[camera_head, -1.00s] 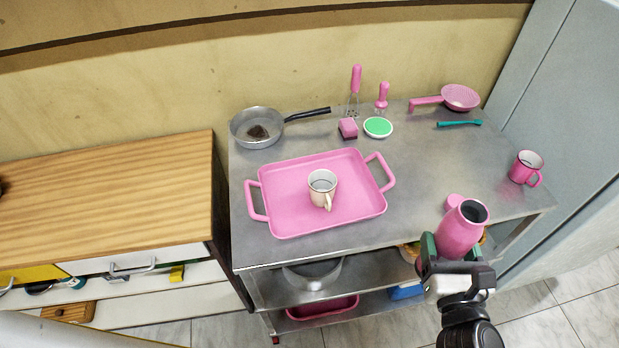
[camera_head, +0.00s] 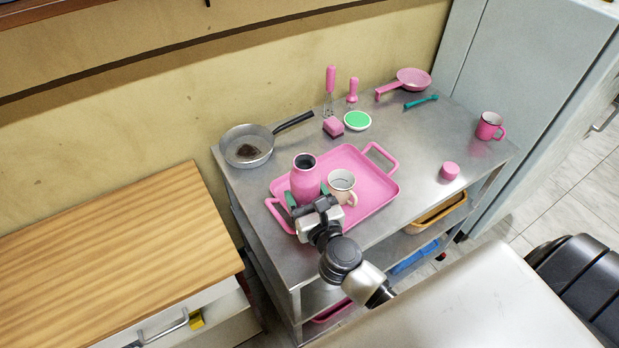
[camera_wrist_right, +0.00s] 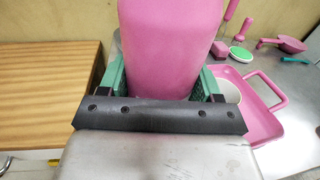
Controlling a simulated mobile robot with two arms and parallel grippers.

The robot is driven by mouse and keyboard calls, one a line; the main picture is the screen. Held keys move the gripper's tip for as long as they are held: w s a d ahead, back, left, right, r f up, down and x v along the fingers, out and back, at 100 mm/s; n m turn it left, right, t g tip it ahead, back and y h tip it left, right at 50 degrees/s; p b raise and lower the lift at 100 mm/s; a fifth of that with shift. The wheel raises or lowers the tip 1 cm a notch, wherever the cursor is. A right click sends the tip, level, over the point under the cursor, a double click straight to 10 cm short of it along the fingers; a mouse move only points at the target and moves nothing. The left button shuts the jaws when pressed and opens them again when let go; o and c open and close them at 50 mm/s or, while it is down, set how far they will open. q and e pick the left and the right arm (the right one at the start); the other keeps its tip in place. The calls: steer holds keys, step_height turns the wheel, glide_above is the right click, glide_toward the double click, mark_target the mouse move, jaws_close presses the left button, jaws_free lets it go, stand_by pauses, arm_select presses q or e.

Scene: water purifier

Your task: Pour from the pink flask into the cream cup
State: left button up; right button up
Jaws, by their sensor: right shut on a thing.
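The pink flask (camera_head: 305,183) is held nearly upright by my right gripper (camera_head: 309,200), with its dark open mouth up. It is over the left part of the pink tray (camera_head: 372,201). The cream cup (camera_head: 342,186) stands upright on the tray, just right of the flask. In the right wrist view the green finger pads (camera_wrist_right: 115,85) close on both sides of the flask (camera_wrist_right: 165,50), and the cup (camera_wrist_right: 228,90) is partly hidden behind the right finger. My left gripper is not in view.
A frying pan (camera_head: 247,146) sits at the back left of the metal table. A sponge (camera_head: 333,126), a green-topped dish (camera_head: 357,120), a pink strainer (camera_head: 413,80) and a pink mug (camera_head: 490,126) stand farther back and right. A round pink cap (camera_head: 449,171) lies on the table's bare right side.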

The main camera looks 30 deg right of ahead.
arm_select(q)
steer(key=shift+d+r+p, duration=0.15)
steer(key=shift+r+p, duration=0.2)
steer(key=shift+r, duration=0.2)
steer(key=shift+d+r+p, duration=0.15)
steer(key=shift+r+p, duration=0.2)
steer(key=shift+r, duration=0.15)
arm_select(e)
steer(key=shift+w+d+m+g+y, duration=0.1)
steer(key=shift+w+d+m+g, duration=0.2)
steer(key=shift+w+m, duration=0.9)
steer(key=shift+w+d+m+g+y, duration=0.1)
steer(key=shift+w+d+m+g, duration=0.25)
steer(key=shift+m, duration=1.65)
steer(key=shift+w+d+m+g+y, duration=0.15)
steer(key=shift+w+d+m, duration=0.15)
steer(key=shift+w+m, duration=0.95)
